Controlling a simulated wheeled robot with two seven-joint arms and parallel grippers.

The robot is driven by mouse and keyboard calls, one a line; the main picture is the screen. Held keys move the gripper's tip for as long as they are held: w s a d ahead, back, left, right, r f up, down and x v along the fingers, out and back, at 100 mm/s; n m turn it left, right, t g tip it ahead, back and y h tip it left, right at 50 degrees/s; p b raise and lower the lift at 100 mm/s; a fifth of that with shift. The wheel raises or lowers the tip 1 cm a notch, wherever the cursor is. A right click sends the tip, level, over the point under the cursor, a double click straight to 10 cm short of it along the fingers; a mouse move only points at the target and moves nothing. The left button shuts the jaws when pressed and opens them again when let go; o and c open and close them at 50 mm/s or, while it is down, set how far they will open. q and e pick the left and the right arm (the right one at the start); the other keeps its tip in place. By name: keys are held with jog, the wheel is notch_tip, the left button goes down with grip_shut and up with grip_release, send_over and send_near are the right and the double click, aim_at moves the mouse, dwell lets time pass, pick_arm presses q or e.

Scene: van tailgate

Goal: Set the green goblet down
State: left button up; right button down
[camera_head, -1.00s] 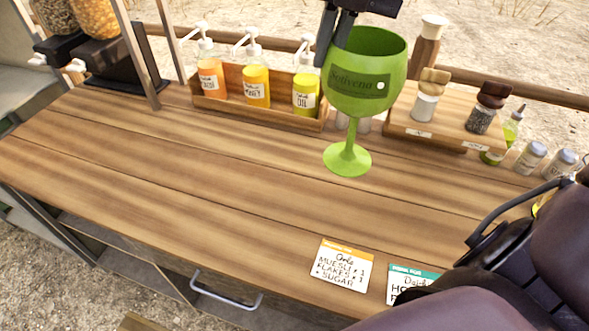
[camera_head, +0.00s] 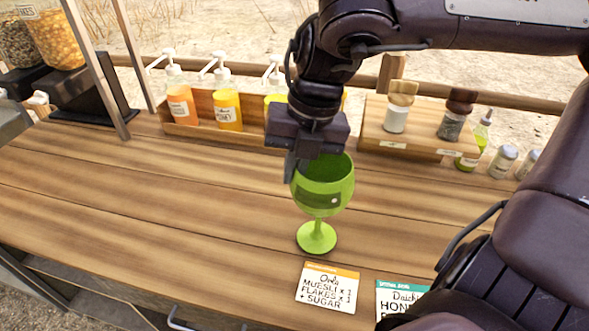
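The green goblet (camera_head: 322,190) is upright in the middle of the view, its round foot (camera_head: 316,238) at or just above the wooden counter (camera_head: 150,215); I cannot tell whether it touches. My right gripper (camera_head: 301,165) is at the goblet's upper left rim, pointing down. One finger shows outside the bowl, and the gripper appears shut on the rim. The gripper body hides part of the rim and the other finger. My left gripper is not in view.
An order card (camera_head: 327,287) lies just in front of the goblet's foot, with a second card (camera_head: 401,299) to its right. Behind stand a wooden box (camera_head: 182,128) of pump bottles and a raised board (camera_head: 420,142) with jars. The counter's left is clear.

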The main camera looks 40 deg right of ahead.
jog(key=shift+f, duration=0.2)
jog(key=shift+f, duration=0.15)
jog(key=c, duration=1.6)
grip_release()
